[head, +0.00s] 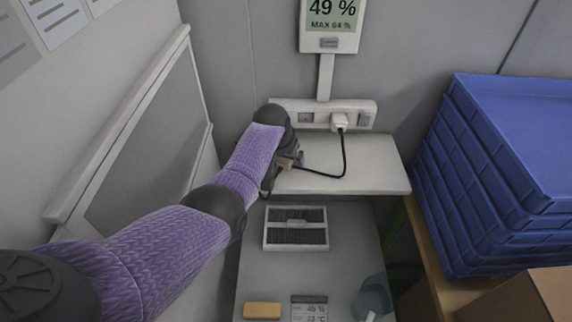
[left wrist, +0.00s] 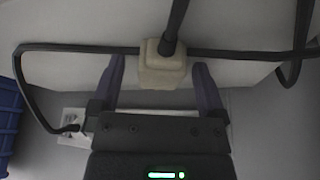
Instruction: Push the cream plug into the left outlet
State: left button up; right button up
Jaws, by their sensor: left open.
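The cream plug (left wrist: 163,66) sits between the two fingers of my left gripper (left wrist: 160,85) in the left wrist view, with a gap on each side. A black cable comes from it. My left gripper (head: 294,161) is open, over the white shelf, below and left of the sockets in the head view. A small tan patch at the gripper there may be the plug; the gripper hides most of it. The left outlet (head: 306,117) is on the white socket strip (head: 286,103) and looks empty. My right gripper is not in view.
A white plug (head: 339,121) with a black cable is in the strip, right of the left outlet. The cable loops over the white shelf (head: 375,172). A display (head: 331,24) hangs above. Blue crates (head: 500,150) stand right. A vented box (head: 296,228) lies below.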

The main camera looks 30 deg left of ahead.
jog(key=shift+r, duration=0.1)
pick_arm(q)
grip_shut()
notch_tip(320, 180, up, 10)
jog(key=p, duration=0.4)
jog(key=shift+r, duration=0.1)
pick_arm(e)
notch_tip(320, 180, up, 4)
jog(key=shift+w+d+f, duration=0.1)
